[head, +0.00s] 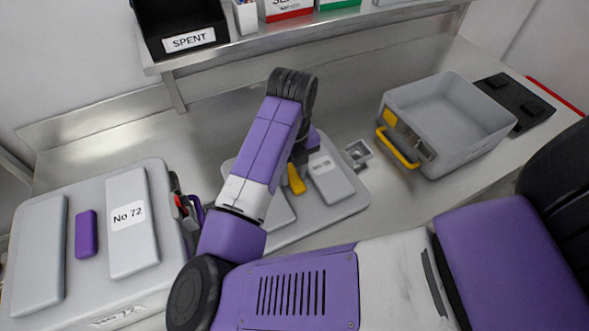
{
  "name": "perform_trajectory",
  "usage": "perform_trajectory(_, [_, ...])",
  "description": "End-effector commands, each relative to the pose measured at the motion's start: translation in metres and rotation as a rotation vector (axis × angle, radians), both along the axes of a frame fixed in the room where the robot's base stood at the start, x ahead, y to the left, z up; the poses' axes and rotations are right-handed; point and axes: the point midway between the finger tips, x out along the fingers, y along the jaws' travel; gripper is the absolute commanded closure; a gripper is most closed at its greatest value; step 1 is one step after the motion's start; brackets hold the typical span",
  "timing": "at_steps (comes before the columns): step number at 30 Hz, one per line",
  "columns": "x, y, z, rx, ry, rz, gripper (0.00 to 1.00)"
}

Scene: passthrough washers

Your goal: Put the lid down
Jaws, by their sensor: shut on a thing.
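The lid (347,207) is a light grey plate with two raised panels and a yellow grip between them. It lies level in the middle of the head view, at or just above the metal counter; I cannot tell whether it touches. My gripper (297,168) points down over its middle and is shut on the yellow grip. The fingertips and the lid's left part are largely hidden by my purple arm. An open grey box (455,140) with a yellow handle stands on the counter to the right of the lid.
A closed grey case (86,270) labelled "No 72" stands at the left. A small metal square piece (358,153) lies between lid and box. A black panel (515,101) is behind the box. A shelf (300,38) above holds a black "SPENT" bin (184,40). The counter's back left is clear.

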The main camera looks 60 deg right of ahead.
Motion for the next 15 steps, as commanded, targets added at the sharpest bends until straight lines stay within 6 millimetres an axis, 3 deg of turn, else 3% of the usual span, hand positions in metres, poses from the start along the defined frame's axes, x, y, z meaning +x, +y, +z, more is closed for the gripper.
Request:
perform_trajectory(5, [0.0003, -0.0003, -0.0036, -0.001, -0.001, 0.0, 1.0])
perform_trajectory(6, [0.0, -0.0002, -0.0036, 0.0, 0.0, 0.0, 0.65])
perform_trajectory(9, [-0.0001, -0.0003, -0.0031, 0.0, 0.0, 0.0, 0.48])
perform_trajectory(15, [-0.0001, -0.0004, -0.003, 0.0, 0.0, 0.0, 0.48])
